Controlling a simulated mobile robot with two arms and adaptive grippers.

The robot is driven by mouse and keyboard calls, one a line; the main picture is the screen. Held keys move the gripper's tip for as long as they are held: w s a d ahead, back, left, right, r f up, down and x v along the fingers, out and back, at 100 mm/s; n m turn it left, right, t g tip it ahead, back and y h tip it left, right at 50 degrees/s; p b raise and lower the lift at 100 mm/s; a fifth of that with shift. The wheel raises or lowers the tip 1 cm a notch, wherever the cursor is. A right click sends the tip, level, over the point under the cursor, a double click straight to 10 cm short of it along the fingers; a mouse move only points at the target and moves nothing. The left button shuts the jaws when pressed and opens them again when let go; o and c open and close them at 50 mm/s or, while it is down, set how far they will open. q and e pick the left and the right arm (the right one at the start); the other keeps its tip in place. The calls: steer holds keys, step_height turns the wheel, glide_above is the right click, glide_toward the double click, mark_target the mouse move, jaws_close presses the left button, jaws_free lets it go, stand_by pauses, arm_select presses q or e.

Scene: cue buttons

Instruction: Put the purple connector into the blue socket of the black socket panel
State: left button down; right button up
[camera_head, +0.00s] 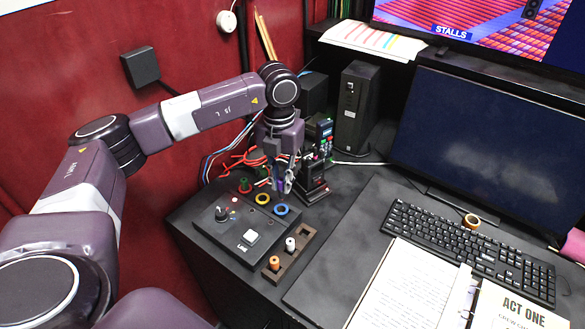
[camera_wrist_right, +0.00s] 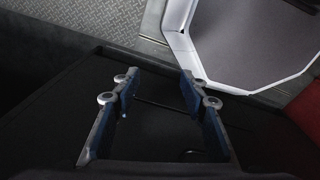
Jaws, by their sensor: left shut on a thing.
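The black socket panel (camera_head: 212,240) lies on the dark desk. Its blue socket (camera_head: 281,210) is a blue ring near the panel's right end, beside a yellow socket (camera_head: 262,199). My left gripper (camera_head: 284,188) points down just above and behind the blue socket. It is shut on the purple connector, which is mostly hidden between the fingers; only a small bluish-purple patch shows. I cannot tell whether the connector touches the socket. My right gripper (camera_wrist_right: 160,105) is open and empty in the right wrist view.
A dark holder (camera_head: 306,238) carries a white connector (camera_head: 290,245) and an orange connector (camera_head: 274,263). A green piece (camera_head: 245,185) stands at the panel's back. A black device (camera_head: 315,185) and loose cables stand close behind the gripper. A keyboard (camera_head: 470,250) and binder lie right.

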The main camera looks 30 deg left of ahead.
mark_target(280, 189)
arm_select(q)
steer(key=shift+w, duration=0.1)
steer(key=shift+f, duration=0.15)
steer(key=shift+s+f+b, duration=0.25)
steer(key=shift+f+b, duration=0.25)
steer(key=shift+f, duration=0.05)
steer(key=shift+s+f+b, duration=0.25)
steer(key=shift+f+b, duration=0.2)
steer(key=shift+f, duration=0.1)
steer(key=shift+w+f, duration=0.1)
steer(key=shift+f, duration=0.4)
steer(key=shift+b, duration=0.3)
arm_select(e)
steer(key=shift+s+f, duration=1.3)
steer(key=shift+s, duration=0.2)
arm_select(q)
steer(key=shift+f, duration=0.2)
arm_select(e)
steer(key=shift+w+f, duration=0.2)
steer(key=shift+w, duration=0.05)
arm_select(q)
steer(key=shift+f+b, duration=0.15)
steer(key=shift+b, duration=0.3)
arm_select(e)
steer(key=shift+d+f, duration=0.1)
steer(key=shift+f, duration=0.15)
